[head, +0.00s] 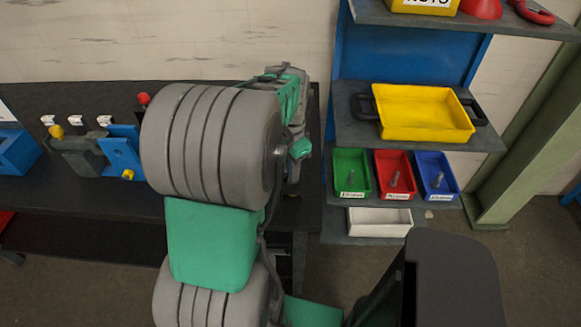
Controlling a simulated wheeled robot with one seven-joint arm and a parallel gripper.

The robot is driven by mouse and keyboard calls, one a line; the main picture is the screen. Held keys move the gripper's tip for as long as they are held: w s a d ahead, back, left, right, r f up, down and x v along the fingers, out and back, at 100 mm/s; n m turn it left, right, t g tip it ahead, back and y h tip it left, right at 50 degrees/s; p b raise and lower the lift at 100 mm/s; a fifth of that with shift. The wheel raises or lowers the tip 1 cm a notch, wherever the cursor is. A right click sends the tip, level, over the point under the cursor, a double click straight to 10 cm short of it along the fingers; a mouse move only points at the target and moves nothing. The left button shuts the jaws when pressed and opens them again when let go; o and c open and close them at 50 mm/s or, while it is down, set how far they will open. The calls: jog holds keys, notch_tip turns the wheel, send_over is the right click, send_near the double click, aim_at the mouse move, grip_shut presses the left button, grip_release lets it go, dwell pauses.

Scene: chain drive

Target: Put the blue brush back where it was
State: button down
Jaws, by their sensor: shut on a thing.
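I make out no blue brush in the head view. My arm, with its big grey rolls and green links, fills the middle of the picture and covers part of the dark bench (45,220). A smaller grey and green assembly (291,95) shows just behind the arm, above the bench's right end. I cannot tell whether it is part of my arm or a machine there. I make out no gripper fingers, and nothing held shows.
Blue fixtures (122,150) and a red-topped part (144,99) stand on the bench. A shelf rack at right holds a yellow tray (422,112), a green bin (351,172), a red bin (395,174), a blue bin (437,174) and a white tray (379,221). A green post (528,130) stands at right.

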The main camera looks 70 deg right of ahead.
jog(key=c, duration=1.2)
grip_release()
jog(key=shift+f, duration=0.1)
notch_tip(320, 180, up, 12)
jog(key=shift+r+b, duration=0.15)
jog(key=shift+b, duration=0.3)
jog(key=w+a+f+n+t+h, duration=0.1)
jog(key=w+a+n, duration=0.5)
jog(key=w+a, duration=0.4)
jog(key=w+a+f+n, duration=0.1)
jog(key=w+a+n, duration=0.6)
jog(key=w, duration=0.5)
jog(key=w+a+f+n+t, duration=0.1)
jog(key=a+n, duration=0.3)
jog(key=a, duration=0.4)
jog(key=w+a+f+n, duration=0.1)
jog(key=a+f+n, duration=0.1)
jog(key=a+n, duration=0.3)
jog(key=w+a+f+n+t+y, duration=0.1)
jog(key=a+n, duration=0.3)
jog(key=a, duration=0.7)
jog(key=shift+f+n+t, duration=0.25)
jog(key=shift+n+t, duration=0.05)
